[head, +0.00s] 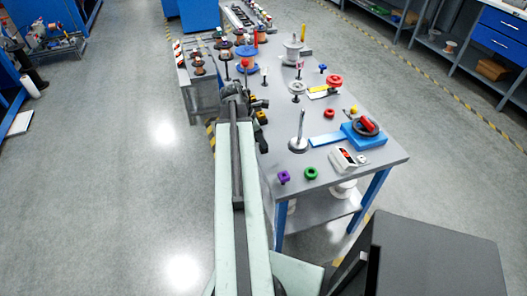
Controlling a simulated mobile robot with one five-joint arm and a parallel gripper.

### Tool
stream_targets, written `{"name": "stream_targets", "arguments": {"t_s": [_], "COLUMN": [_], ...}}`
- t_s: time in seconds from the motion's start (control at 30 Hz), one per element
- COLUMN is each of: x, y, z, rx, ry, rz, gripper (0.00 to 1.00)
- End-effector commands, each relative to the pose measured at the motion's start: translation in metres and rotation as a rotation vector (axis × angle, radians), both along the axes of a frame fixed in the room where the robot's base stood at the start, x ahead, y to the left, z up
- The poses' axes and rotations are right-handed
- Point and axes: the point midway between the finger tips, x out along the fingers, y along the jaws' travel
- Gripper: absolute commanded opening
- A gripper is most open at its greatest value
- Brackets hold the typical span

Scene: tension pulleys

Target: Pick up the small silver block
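My arm reaches forward from the bottom of the head view, and my gripper (262,110) is at the left edge of the grey table (385,154). The gripper is small and dark here, so I cannot tell whether its fingers are open or shut. A small pale grey piece (363,159) lies near the table's right front corner, beside a white, red and black device (346,160). It may be the small silver block, but it is too small to be sure. My gripper is well apart from it, to the left and farther back.
A silver rod on a round base (298,143) stands mid-table. Pulleys crowd the far end. Open floor lies left.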

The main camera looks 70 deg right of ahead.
Motion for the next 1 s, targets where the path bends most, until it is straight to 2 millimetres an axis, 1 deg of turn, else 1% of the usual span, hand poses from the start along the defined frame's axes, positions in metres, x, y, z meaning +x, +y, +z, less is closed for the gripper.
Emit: {"name": "stream_targets", "arguments": {"t_s": [0.03, 0.07, 0.3, 0.37, 0.4, 0.43, 0.47, 0.8, 0.87, 1.0], "x": [-0.003, -0.004, -0.005, -0.005, -0.005, -0.005, -0.005, -0.005, -0.005, -0.004], "y": [-0.002, -0.003, -0.004, -0.004, -0.004, -0.004, -0.004, -0.003, -0.003, -0.003], "z": [-0.016, -0.018, -0.014, -0.014, -0.014, -0.014, -0.014, -0.013, -0.01, 0.003], "rx": [0.0, 0.0, 0.0, 0.0, 0.0, 0.0, 0.0, 0.0, 0.0, 0.0], "ry": [0.0, 0.0, 0.0, 0.0, 0.0, 0.0, 0.0, 0.0, 0.0, 0.0], "rz": [-0.002, -0.002, -0.001, -0.001, -0.001, -0.001, -0.001, -0.001, -0.001, 0.001], "gripper": [0.4, 0.4, 0.4, 0.23, 0.12, 0.04, 0.0, 0.0, 0.0, 0.0]}}
